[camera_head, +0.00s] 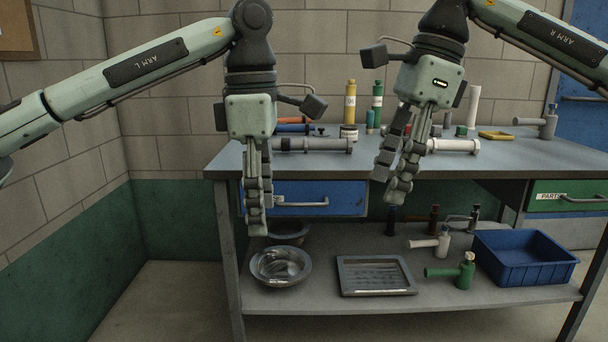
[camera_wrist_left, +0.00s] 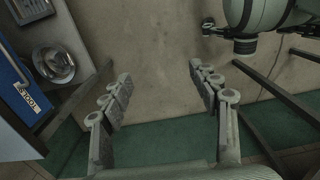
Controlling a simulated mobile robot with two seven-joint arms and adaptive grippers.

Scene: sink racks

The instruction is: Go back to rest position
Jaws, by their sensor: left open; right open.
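My left gripper (camera_head: 257,205) hangs pointing down in front of the left part of the workbench (camera_head: 230,160), before the blue drawer (camera_head: 335,200). It also shows in the left wrist view (camera_wrist_left: 160,90), where its two fingers stand wide apart with only floor between them. My right gripper (camera_head: 391,185) hangs pointing down in front of the middle of the bench. Its fingers are apart with nothing between them. Both grippers are empty and clear of the things on the bench.
The lower shelf holds a metal bowl (camera_head: 281,280), a grey tray (camera_head: 376,291) and a blue bin (camera_head: 525,280). Floor at the left is free.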

